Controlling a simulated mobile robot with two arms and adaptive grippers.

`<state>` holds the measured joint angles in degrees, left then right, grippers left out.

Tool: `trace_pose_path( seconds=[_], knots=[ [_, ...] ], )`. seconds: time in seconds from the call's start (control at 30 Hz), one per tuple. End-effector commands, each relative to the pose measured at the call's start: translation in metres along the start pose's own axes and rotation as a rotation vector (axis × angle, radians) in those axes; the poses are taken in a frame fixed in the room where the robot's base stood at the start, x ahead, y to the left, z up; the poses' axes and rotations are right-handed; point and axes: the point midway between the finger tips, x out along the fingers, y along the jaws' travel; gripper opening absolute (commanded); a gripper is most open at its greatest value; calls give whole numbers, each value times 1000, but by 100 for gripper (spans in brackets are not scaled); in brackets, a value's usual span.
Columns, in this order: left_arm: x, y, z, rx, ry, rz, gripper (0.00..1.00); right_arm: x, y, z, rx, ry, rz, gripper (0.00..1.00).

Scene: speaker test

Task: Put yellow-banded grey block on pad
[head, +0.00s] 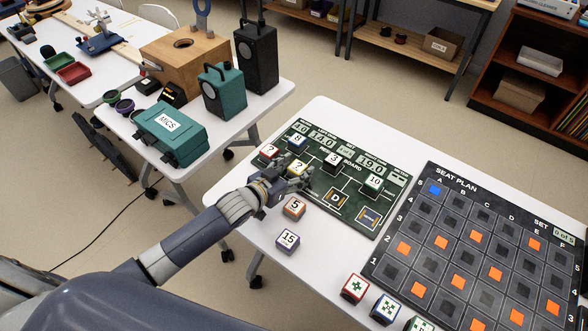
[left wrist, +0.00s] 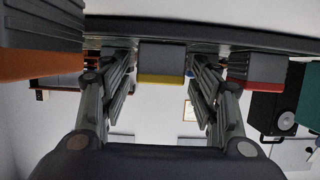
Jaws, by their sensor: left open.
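The yellow-banded grey block (head: 297,168) stands on the dark green board (head: 313,200), with a white top marked "?". My left gripper (head: 299,182) is low over the board, just on the near side of this block, and partly hides it. In the left wrist view the block (left wrist: 162,62) appears between the two open fingers (left wrist: 162,80), with space on both sides; I see no contact. Which pad the task means cannot be told. My right gripper is out of view.
Close by on the board are red-banded (head: 268,153), blue (head: 297,142), black (head: 333,160) and green (head: 373,185) blocks. A seat-plan board (head: 455,180) lies at right.

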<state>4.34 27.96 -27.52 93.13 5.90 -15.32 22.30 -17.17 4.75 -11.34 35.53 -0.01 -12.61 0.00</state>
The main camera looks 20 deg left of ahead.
Motion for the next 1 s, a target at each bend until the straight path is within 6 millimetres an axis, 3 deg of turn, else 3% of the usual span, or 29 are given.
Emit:
trace_pose_path(
  seconds=[0.23, 0.7, 1.0],
  knots=[
    [-12, 0, -1, 0, -3, 0, 56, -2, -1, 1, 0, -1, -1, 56],
    [-95, 0, -2, 2, -3, 1, 56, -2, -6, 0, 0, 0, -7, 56],
    [-119, 0, -3, 1, -1, 0, 56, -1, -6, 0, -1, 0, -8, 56]
  ],
)
